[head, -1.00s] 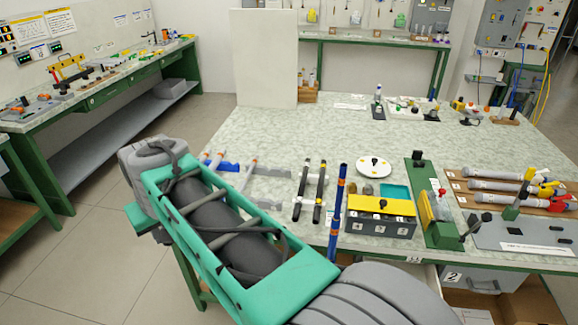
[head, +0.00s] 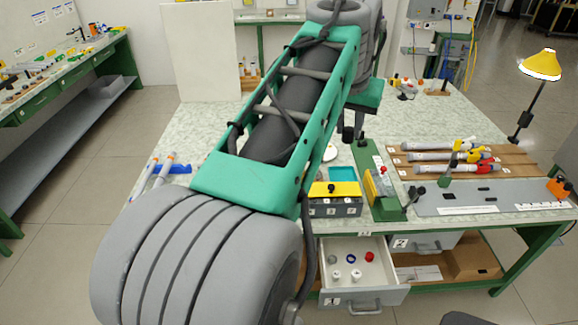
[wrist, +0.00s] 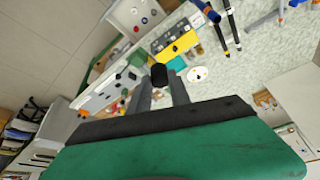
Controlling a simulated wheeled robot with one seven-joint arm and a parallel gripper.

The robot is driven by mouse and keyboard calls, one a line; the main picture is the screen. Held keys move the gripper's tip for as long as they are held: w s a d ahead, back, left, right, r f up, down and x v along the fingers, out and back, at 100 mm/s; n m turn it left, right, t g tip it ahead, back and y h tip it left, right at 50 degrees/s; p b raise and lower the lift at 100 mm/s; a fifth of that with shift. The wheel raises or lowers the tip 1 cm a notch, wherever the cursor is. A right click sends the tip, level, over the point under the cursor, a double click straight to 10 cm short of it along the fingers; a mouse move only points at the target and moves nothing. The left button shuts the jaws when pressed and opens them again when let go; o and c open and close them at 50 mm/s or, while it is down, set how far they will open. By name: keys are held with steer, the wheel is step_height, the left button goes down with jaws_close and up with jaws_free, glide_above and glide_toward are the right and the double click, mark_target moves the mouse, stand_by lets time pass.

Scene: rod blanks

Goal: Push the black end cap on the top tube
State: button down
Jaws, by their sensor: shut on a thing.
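My gripper (wrist: 160,84) is shut on a black end cap (wrist: 159,74), which sits between its fingertips in the wrist view. In the head view a small black shape beneath my arm looks like the same cap (head: 347,134), above the bench. Three grey tubes lie on wooden boards at the right of the bench. My arm hides most of the gripper in the head view.
A yellow-topped box (head: 335,189) and a green fixture (head: 378,185) stand between my arm and the tubes. An open drawer (head: 385,293) holding several small caps juts out below the front edge. A grey plate (head: 480,197) lies in front of the tubes. A yellow lamp (head: 541,65) stands far right.

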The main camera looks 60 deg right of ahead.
steer(key=w+f+b, duration=0.1)
steer(key=w+f, duration=0.3)
steer(key=w+f+b, duration=0.2)
steer(key=w+f, duration=0.3)
steer(key=w+f+b, duration=0.1)
steer(key=w+f, duration=0.3)
steer(key=shift+w+a+f+b, duration=0.3)
steer(key=shift+w+a+b, duration=0.1)
steer(key=c, duration=1.6)
jaws_free()
steer(key=o, duration=0.4)
steer(key=shift+r, duration=0.2)
